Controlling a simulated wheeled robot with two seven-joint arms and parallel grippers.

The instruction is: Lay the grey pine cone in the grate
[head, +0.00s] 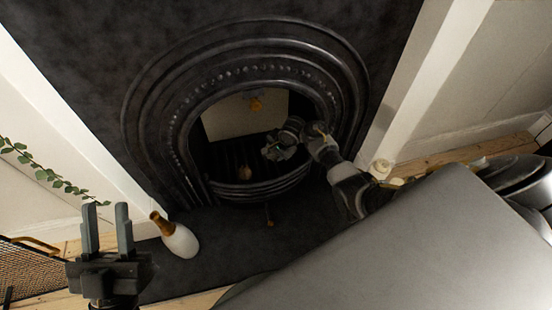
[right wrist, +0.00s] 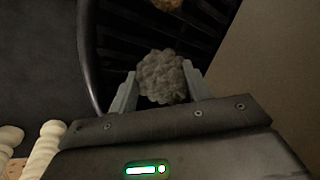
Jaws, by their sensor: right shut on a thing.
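The grey pine cone (right wrist: 162,77) is round and rough, and sits between the two fingers of my right gripper (right wrist: 160,90) in the right wrist view. In the head view my right gripper (head: 274,150) is inside the fireplace arch, above the right part of the grate (head: 262,190). The cone is hard to make out there. In the right wrist view the dark bars of the grate (right wrist: 203,35) lie beyond the cone, with its curved rim at left. My left gripper (head: 106,230) is open and empty at the lower left, far from the grate.
A brown cone-like thing (head: 245,172) lies in the grate. The black arch (head: 150,110) surrounds the opening. A white vase with a brown neck (head: 180,240) lies tilted on the dark hearth. A mesh screen (head: 35,270) and a leafy sprig (head: 50,175) are at left.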

